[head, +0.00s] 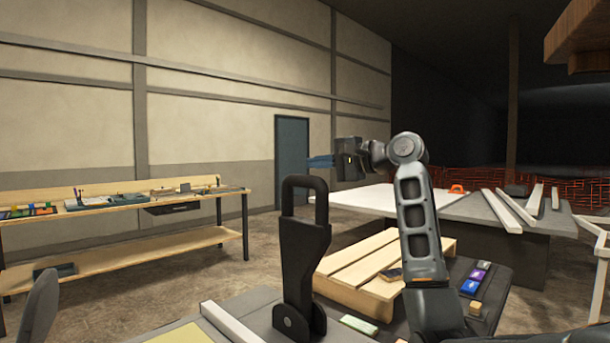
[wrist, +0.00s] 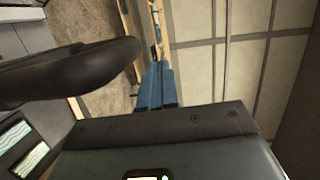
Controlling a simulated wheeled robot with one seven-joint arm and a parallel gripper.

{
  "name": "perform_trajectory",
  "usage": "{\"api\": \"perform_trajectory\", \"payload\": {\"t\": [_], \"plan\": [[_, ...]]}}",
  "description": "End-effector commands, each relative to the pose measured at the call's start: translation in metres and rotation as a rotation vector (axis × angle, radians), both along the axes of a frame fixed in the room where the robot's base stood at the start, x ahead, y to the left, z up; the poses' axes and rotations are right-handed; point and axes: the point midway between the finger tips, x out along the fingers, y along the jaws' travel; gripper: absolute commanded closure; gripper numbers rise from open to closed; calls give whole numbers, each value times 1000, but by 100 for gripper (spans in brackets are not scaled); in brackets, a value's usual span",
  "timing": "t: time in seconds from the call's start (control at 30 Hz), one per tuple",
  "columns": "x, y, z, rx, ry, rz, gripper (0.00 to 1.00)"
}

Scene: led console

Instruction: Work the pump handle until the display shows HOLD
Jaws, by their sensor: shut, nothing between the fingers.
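The pump handle (head: 303,240) is a dark upright lever with a loop grip at its top and a round pivot at its base. Its loop also fills the upper left of the wrist view (wrist: 70,75). My gripper (head: 320,161) has blue fingers pointing left and sits just above the loop in the head view, apart from it. In the wrist view its fingers (wrist: 155,85) are together and empty, to the right of the loop. No display reading HOLD or anything else can be made out in either view.
A large grey table (head: 480,210) holds white bars and an orange item. A wooden workbench (head: 120,215) stands at the left wall. Floor lies between.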

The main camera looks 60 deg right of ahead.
Motion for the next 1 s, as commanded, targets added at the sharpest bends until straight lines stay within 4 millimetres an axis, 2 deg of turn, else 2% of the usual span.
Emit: {"api": "perform_trajectory", "payload": {"t": [0.1,0.3,1.0], "plan": [[-16,0,9,-1,-3,-2,100],[-27,0,16,0,-2,-1,100],[-28,0,16,0,-1,-1,100]]}}
